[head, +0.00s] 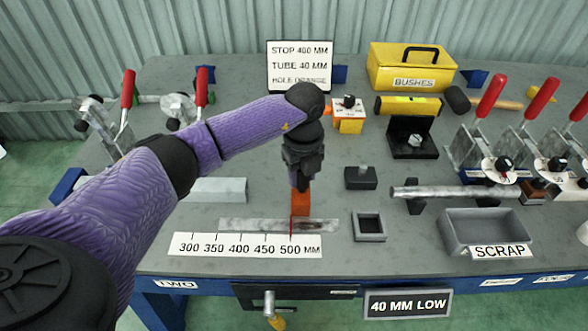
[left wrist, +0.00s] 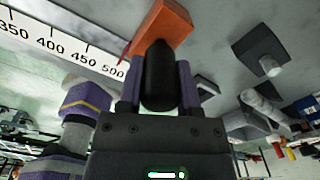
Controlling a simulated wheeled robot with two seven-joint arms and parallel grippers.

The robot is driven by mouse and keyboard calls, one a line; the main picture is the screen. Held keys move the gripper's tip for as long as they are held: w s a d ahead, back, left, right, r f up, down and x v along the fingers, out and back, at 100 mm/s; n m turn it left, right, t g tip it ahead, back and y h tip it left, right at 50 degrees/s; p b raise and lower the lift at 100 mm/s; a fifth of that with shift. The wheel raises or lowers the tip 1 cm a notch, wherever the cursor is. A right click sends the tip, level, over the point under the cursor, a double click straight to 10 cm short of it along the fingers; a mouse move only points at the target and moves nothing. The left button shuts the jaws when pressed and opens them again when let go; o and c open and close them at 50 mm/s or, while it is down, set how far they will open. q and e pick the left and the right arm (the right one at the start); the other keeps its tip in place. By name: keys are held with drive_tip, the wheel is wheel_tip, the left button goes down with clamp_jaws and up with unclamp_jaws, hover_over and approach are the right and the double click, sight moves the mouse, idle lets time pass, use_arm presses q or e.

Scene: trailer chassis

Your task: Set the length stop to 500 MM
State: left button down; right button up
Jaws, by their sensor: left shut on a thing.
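The length stop is an orange block (head: 300,203) on a flat metal rail (head: 250,224), with a thin red pointer on its front. The pointer stands at about the 500 mark of the white scale (head: 246,245), which runs from 300 to 500 MM. My left gripper (head: 299,184) reaches down from above and is shut on the block. In the left wrist view the orange block (left wrist: 162,26) sits at the fingertips (left wrist: 160,62), with its red pointer close to the 500 end of the scale (left wrist: 68,48). My right gripper is in neither view.
A sign (head: 299,66) reads STOP 400 MM, TUBE 40 MM, HOLE ORANGE. A small square socket (head: 369,227) and a grey SCRAP bin (head: 487,232) stand right of the rail. Red-handled clamps (head: 127,90) stand at both sides. A yellow BUSHES box (head: 412,68) is at the back.

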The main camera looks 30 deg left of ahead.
use_arm(q)
drive_tip(key=shift+w+d, duration=0.1)
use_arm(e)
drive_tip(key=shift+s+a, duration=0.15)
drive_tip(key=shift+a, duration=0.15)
use_arm(q)
drive_tip(key=c, duration=0.7)
unclamp_jaws()
drive_tip(key=shift+c, duration=0.2)
drive_tip(key=o, duration=0.5)
drive_tip(key=shift+w+d, duration=0.1)
drive_tip(key=shift+d, duration=0.05)
drive_tip(key=shift+c, duration=0.2)
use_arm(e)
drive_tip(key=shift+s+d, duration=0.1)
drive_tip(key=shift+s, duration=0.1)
use_arm(q)
wheel_tip(320, 180, up, 10)
drive_tip(key=p, duration=0.3)
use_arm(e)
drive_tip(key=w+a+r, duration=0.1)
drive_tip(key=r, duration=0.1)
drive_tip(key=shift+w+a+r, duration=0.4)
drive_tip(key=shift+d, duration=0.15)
